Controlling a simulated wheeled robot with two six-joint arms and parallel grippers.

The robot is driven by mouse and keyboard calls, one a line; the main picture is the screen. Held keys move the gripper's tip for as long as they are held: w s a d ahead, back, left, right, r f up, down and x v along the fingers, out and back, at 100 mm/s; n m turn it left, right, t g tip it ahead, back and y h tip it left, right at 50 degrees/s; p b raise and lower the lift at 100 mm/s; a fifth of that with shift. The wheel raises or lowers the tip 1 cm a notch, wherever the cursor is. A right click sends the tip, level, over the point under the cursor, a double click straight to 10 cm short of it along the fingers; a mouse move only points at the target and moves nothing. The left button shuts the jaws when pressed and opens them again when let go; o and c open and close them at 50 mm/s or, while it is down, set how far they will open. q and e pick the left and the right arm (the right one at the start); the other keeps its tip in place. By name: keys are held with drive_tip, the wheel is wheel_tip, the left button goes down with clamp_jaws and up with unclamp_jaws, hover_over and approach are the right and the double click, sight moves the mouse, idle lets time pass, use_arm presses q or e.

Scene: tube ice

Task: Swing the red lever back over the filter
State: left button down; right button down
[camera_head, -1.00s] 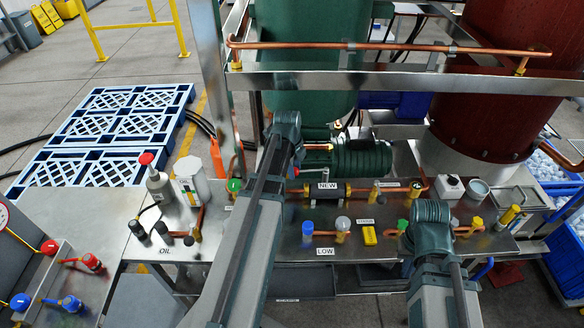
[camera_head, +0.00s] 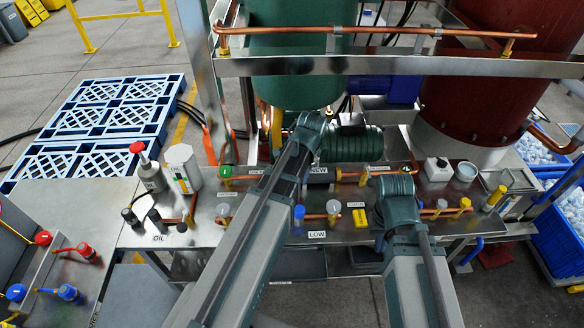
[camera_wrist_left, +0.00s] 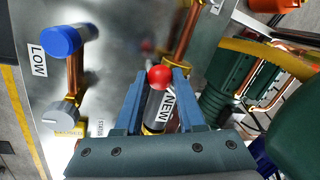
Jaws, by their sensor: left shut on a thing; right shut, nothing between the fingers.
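In the left wrist view, the red ball knob of the lever (camera_wrist_left: 159,75) sits between the fingertips of my left gripper (camera_wrist_left: 158,83), which is shut on it. The dark filter (camera_wrist_left: 158,104) with its NEW label lies directly below, between the fingers in the picture; I cannot tell the height gap. In the head view, the filter (camera_head: 318,177) shows partly beside my left arm, which hides the lever. My right gripper (camera_head: 396,188) is shut and empty above the right part of the bench; its wrist covers most of it.
Copper pipes and small valves line the steel bench, with a blue-capped valve (camera_head: 299,213) and a yellow block (camera_head: 360,217) in front of the filter. A green motor (camera_head: 352,144) and green tank (camera_head: 295,60) stand behind. A white box (camera_head: 438,169) stands at right.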

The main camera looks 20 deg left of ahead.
use_arm(q)
drive_tip(key=d+n, duration=0.3)
drive_tip(key=shift+w+d+n+g, duration=0.1)
drive_tip(key=shift+d+n+g, duration=0.1)
drive_tip(key=shift+n+g, duration=0.1)
drive_tip(key=shift+w+d+n+g+y, duration=0.15)
drive_tip(key=shift+w+d+n, duration=0.05)
drive_tip(key=shift+d+n, duration=0.6)
drive_tip(key=shift+w+d+n+g+y, duration=0.2)
drive_tip(key=shift+d+n, duration=0.45)
drive_tip(key=shift+n, duration=0.25)
drive_tip(key=c, duration=0.5)
unclamp_jaws()
drive_tip(key=shift+r, duration=0.1)
drive_tip(key=p+v, duration=1.3)
drive_tip(key=shift+r+p, duration=0.3)
drive_tip(key=shift+r, duration=0.05)
